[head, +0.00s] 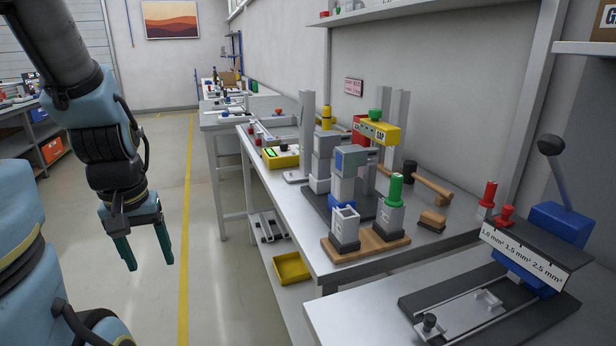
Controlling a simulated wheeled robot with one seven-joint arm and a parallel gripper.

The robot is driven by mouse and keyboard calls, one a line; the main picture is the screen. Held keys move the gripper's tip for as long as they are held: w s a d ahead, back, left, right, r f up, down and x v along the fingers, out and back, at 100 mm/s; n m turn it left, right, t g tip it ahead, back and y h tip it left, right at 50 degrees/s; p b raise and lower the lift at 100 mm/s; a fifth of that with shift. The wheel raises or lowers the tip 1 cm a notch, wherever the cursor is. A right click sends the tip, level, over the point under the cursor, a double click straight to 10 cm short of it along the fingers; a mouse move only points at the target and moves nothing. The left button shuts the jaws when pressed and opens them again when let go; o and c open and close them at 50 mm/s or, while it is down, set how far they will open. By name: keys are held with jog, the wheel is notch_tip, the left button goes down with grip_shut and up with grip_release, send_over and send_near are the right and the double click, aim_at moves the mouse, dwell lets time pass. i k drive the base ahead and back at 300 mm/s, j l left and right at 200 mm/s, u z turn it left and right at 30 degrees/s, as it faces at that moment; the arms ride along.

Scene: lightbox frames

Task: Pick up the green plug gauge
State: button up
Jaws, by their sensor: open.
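The green plug gauge (396,190) stands upright on the workbench at centre right, its green knurled handle on top and its lower part set in a grey block (390,220) on a wooden base. A second grey block (345,226) with an open top stands beside it on the left. My gripper (146,254) hangs at the left over the floor, fingers pointing down, open and empty. It is well apart from the bench and the gauge. A smaller green knob (375,114) shows on the yellow-headed device behind.
The grey workbench (330,262) runs back along the wall. A measuring device with a yellow head (376,131) stands behind the gauge, with a mallet (425,182) to the right. A lever press (560,215) stands at the front right. The floor left of the bench is clear.

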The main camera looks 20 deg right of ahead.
aim_at(394, 200)
jog(key=i+j, duration=0.85)
jog(key=z, duration=0.45)
jog(key=i+j+z, duration=0.1)
jog(key=z, duration=0.3)
jog(key=i+j+z, duration=0.1)
jog(key=z, duration=0.35)
jog(key=j+z, duration=0.1)
jog(key=z, duration=0.35)
jog(key=j+z, duration=0.1)
jog(key=z, duration=0.3)
jog(key=i+j, duration=0.3)
jog(key=i, duration=0.15)
